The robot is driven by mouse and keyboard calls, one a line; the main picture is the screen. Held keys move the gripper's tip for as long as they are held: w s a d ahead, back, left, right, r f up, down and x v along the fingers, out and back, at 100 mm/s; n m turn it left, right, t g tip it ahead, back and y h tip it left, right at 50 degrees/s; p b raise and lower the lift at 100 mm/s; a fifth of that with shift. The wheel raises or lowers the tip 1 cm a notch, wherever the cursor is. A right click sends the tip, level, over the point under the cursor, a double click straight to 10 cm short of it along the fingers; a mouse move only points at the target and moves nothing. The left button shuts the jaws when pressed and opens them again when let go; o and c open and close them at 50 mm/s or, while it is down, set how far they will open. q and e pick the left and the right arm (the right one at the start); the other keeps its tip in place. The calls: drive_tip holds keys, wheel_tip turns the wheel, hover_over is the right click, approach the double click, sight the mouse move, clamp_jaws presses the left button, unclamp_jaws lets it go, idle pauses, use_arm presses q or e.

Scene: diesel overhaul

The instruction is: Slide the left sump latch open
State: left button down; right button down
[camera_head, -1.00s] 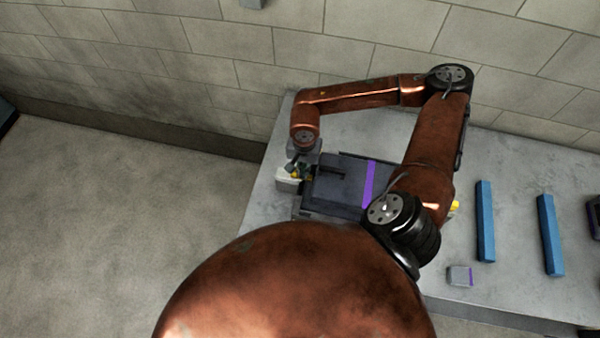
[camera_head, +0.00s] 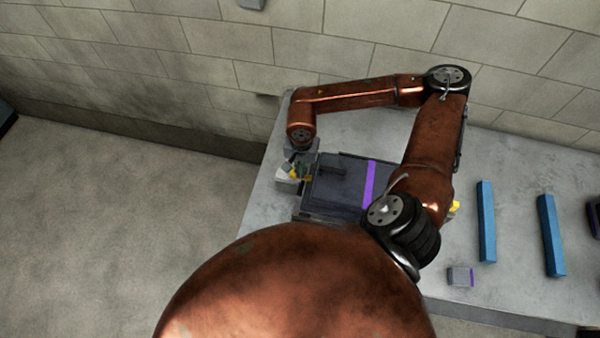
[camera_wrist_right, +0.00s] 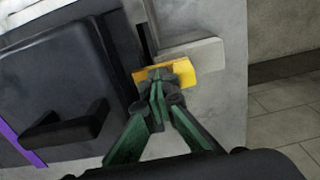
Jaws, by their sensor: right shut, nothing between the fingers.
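The sump (camera_head: 335,185) is a dark box with a purple stripe and a black handle on top, lying on the grey bench. The left sump latch is a yellow piece (camera_wrist_right: 185,76) at the sump's left side, beside a pale grey block (camera_wrist_right: 190,55). My right gripper (camera_wrist_right: 158,78) is shut and empty, with its green fingertips at the yellow latch, overlapping it in the wrist view; I cannot tell whether they press on it. In the head view, my right gripper (camera_head: 300,172) is small and partly hidden by its own wrist. My left gripper is not in view.
Another yellow piece (camera_head: 455,207) shows at the sump's right side. Two blue bars (camera_head: 486,222) and a small grey block with a purple edge (camera_head: 460,276) lie on the bench (camera_head: 400,130) to the right. A block wall stands behind, and the floor is open to the left.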

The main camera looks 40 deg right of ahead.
drive_tip(key=shift+w, duration=0.1)
drive_tip(key=shift+w+a+b, duration=0.8)
drive_tip(key=shift+w+a, duration=0.35)
drive_tip(key=shift+w, duration=0.2)
drive_tip(key=shift+s+d, duration=0.3)
drive_tip(key=shift+s, duration=0.05)
drive_tip(key=shift+r+p, duration=1.75)
drive_tip(key=shift+r, duration=2.35)
drive_tip(key=shift+f, duration=0.1)
